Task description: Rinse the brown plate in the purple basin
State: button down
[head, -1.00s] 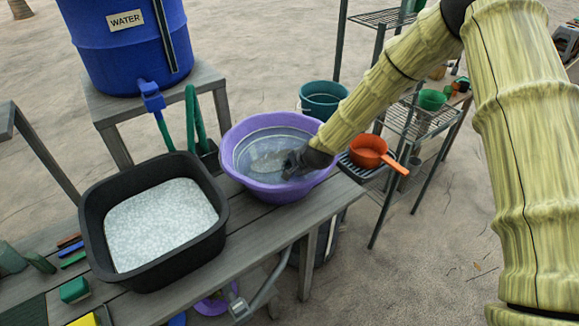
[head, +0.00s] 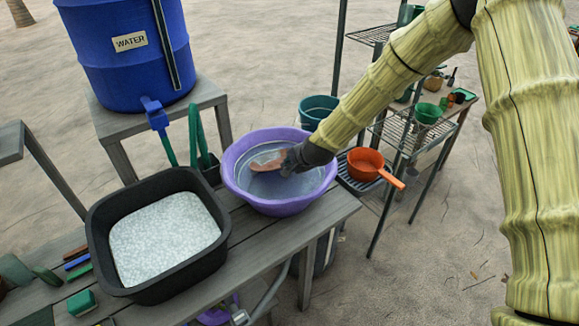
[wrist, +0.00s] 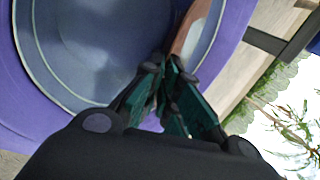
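The purple basin (head: 290,207) stands on the grey bench and holds clear bluish water; its wall also fills much of the wrist view (wrist: 225,60). The brown plate (head: 266,162) is inside the basin's rim, seen nearly edge-on and tilted. My gripper (head: 287,161) reaches into the basin from the right. In the wrist view its green fingers (wrist: 174,72) are closed around the near edge of the plate (wrist: 192,32). Whether the plate's lower part is under water is hard to tell.
A black tub (head: 103,262) of white granules stands left of the basin. Behind are the blue water barrel (head: 130,65) and a teal bucket (head: 318,103). An orange pot (head: 365,164) sits on a rack to the right. Sponges and brushes lie at the bench's left.

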notch_tip(320, 180, up, 12)
jog(key=p, duration=0.6)
jog(key=shift+f+p, duration=0.15)
jog(key=shift+p, duration=0.2)
dwell(1.2)
jog(key=t+b, duration=0.1)
jog(key=s+t+y+b, duration=0.1)
jog(key=t+b, duration=0.1)
jog(key=d+t+y+b, duration=0.1)
jog(key=b, duration=0.1)
jog(key=shift+s, duration=0.35)
dwell(0.4)
